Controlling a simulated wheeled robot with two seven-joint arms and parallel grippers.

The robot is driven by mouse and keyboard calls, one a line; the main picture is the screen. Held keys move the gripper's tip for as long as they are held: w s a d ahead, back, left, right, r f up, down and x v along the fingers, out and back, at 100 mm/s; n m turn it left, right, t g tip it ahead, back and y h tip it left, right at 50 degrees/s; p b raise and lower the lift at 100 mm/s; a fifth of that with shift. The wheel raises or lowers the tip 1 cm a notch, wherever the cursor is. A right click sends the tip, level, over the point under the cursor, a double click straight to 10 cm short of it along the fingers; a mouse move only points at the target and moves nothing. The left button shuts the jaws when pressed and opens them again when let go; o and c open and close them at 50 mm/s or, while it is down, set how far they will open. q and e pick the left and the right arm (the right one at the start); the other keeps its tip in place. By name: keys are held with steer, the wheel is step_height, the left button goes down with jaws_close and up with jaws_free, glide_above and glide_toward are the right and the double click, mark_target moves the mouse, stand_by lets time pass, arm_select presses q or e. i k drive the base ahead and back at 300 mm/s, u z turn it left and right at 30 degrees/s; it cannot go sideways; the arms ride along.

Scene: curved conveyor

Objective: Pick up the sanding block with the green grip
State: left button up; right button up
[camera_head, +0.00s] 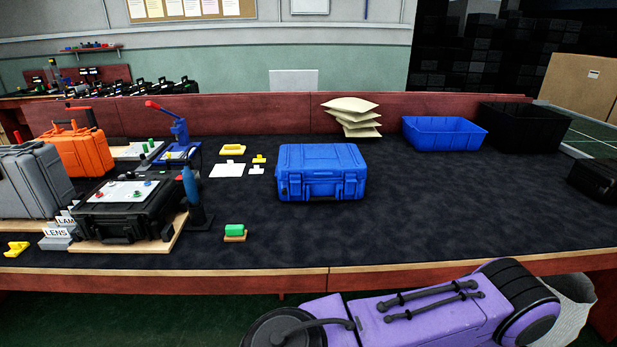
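The sanding block (234,231) has a green grip on a thin tan base. It lies flat on the dark table mat near the front edge, left of the middle. It stands apart from other things, right of the black case on its wooden board. Nothing covers it. Neither my left nor my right gripper is in view.
A black case (124,218) and a dark upright tool with a blue top (191,188) stand left of the block. A blue case (322,172) is behind it to the right. A blue bin (443,134) and yellow-white pouches (352,117) are farther back. The mat's right front is clear.

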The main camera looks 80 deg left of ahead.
mark_target(233, 233)
steer(key=u, duration=2.75)
